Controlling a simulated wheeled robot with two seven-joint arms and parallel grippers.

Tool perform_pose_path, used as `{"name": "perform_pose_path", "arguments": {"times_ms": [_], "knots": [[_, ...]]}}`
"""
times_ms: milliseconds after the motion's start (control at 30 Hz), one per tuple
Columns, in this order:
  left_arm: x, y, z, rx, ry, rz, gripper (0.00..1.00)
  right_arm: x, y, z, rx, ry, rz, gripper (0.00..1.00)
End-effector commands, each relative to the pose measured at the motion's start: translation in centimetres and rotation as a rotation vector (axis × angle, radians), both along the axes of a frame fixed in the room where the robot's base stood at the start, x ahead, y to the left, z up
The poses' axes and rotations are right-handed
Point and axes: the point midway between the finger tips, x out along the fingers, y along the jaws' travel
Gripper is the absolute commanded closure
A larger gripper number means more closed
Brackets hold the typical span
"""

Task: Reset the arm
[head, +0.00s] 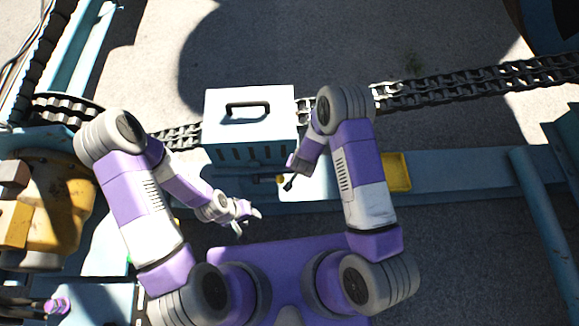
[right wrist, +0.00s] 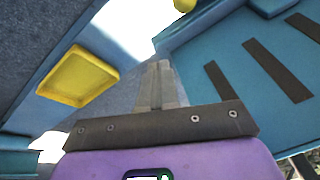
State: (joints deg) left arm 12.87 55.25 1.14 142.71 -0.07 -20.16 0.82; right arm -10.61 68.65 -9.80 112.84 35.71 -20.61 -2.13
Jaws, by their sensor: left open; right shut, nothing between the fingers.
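My left arm comes in from the left in the head view, bent at the elbow. Its gripper (head: 248,221) is open and empty, in front of my purple body and apart from the blue box. My right arm is folded with its elbow high. Its gripper (head: 288,184) is small and dark in the head view, just below the box's right corner. In the right wrist view its grey fingers (right wrist: 158,86) are together, with nothing between them.
A light-blue slotted box (head: 248,113) with a black handle stands ahead. A yellow tray (head: 397,172) lies on the blue beam to the right. A heavy chain (head: 480,82) runs behind; yellow machinery (head: 60,200) is at left.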

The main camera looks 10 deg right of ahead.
Motion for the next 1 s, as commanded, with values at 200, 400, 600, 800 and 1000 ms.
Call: {"name": "perform_pose_path", "arguments": {"times_ms": [200, 400, 600, 800, 1000], "knots": [[0.0, 0.0, 0.1, 0.0, 0.0, 0.0, 0.57, -0.3, -0.5, 0.4, 0.001, 0.0, 0.0, 1.0], [0.0, 0.0, 0.1, 0.0, 0.0, 0.0, 0.57, -0.3, -0.5, 0.4, 0.0, 0.0, 0.0, 1.0], [0.0, 0.0, 0.1, 0.0, 0.0, 0.0, 0.57, -0.3, -0.5, 0.4, 0.0, 0.0, 0.0, 1.0], [0.0, 0.0, 0.1, 0.0, 0.0, 0.0, 0.57, -1.5, -1.0, 0.4, 0.013, 0.024, 0.013, 1.0], [0.0, 0.0, 0.2, 0.0, 0.0, 0.0, 0.57, -9.4, -1.8, 1.7, 0.129, 0.145, 0.139, 1.0]]}}
